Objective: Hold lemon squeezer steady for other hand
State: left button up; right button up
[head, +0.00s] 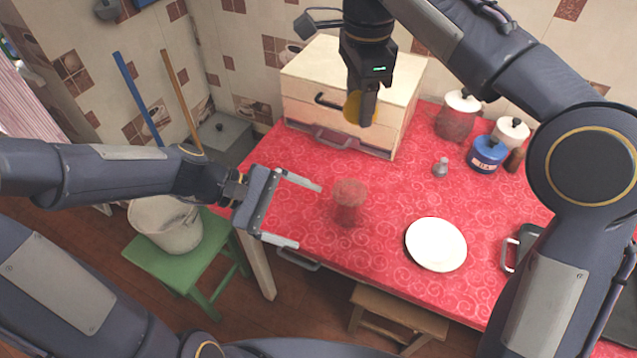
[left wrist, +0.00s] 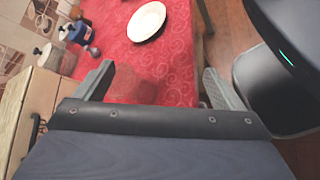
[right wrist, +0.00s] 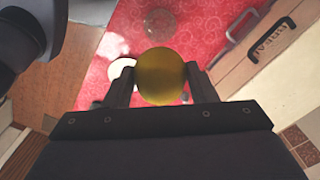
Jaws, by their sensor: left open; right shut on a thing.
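The lemon squeezer seems to be the clear, glass-like piece (head: 348,202) standing on the red oilcloth, its red tint showing through. My left gripper (head: 308,215) is open and empty, just left of it, with its fingers pointing towards it. In the left wrist view a faint clear shape (left wrist: 132,84) lies between and beyond the open fingers (left wrist: 155,82). My right gripper (head: 364,116) is shut on a yellow lemon (right wrist: 161,76), held up in front of the wooden box. The lemon also shows beside the fingers in the head view (head: 352,107).
A white plate (head: 435,244) lies right of the squeezer. The wooden box (head: 300,95) stands at the back. A red jar (head: 457,118), a blue canister (head: 487,154) and a small shaker (head: 440,168) stand back right. A bucket (head: 166,224) sits on a green stool (head: 190,262).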

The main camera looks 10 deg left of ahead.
aim_at(350, 204)
pick_arm(q)
jog(key=w+d+f+n+t+h, duration=0.3)
jog(key=w+f+n+t+h, duration=0.15)
jog(key=w+n, duration=0.55)
jog(key=shift+g+h, duration=0.35)
jog(key=shift+h, duration=0.1)
jog(key=f, duration=0.8)
jog(key=shift+w+a, duration=0.1)
jog(key=shift+w, duration=0.1)
jog(key=x, duration=0.7)
jog(key=shift+d, duration=0.2)
jog(key=c, duration=1.2)
jog(key=shift+c, duration=0.2)
pick_arm(e)
notch_tip(350, 204, down, 14)
jog(key=n, duration=0.9)
jog(key=shift+s, duration=0.1)
jog(key=shift+f, duration=0.9)
